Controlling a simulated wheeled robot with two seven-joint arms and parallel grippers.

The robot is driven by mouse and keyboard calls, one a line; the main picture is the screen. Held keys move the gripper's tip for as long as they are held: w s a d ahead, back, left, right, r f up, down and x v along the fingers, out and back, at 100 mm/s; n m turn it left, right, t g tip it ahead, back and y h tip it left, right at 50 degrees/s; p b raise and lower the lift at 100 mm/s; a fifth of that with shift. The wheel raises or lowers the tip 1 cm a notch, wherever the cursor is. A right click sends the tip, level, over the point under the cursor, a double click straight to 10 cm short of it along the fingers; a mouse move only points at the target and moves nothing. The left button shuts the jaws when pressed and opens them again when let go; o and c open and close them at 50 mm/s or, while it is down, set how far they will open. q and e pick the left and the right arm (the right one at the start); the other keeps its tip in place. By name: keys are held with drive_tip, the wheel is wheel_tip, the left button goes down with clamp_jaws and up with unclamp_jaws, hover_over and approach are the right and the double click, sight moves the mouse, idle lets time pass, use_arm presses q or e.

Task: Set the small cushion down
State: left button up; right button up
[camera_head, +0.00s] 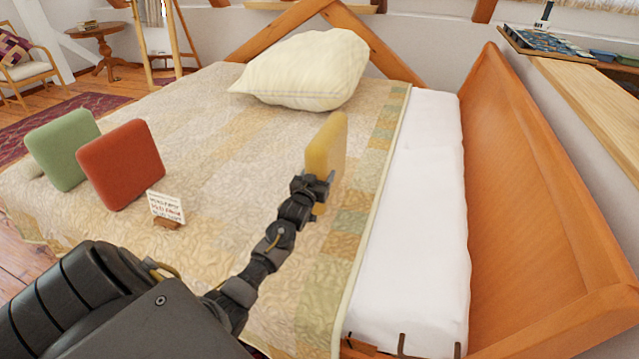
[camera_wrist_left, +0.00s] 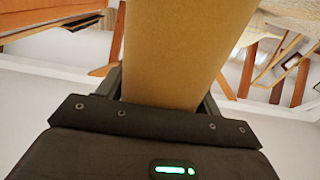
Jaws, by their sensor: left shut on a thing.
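A small yellow cushion (camera_head: 327,150) is held on edge by my left gripper (camera_head: 316,186) over the right part of the bed, near the quilt's right edge. My left gripper is shut on its near lower part. I cannot tell whether the cushion touches the quilt. In the left wrist view the yellow cushion (camera_wrist_left: 180,50) fills the space between the fingers. A red cushion (camera_head: 120,165) and a green cushion (camera_head: 62,148) stand upright on the left of the bed. My right gripper is not in view.
The patterned quilt (camera_head: 215,130) has free room in its middle. A large cream pillow (camera_head: 305,72) lies at the back, and a small card on a wooden stand (camera_head: 166,208) sits near the red cushion. An orange wooden board (camera_head: 540,190) rises along the right.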

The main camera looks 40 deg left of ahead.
use_arm(q)
drive_tip(key=shift+w+f, duration=0.15)
drive_tip(key=shift+f, duration=1.5)
drive_tip(key=o, duration=1.3)
drive_tip(key=shift+f, duration=0.1)
drive_tip(key=shift+c, duration=0.2)
drive_tip(key=v, duration=1.2)
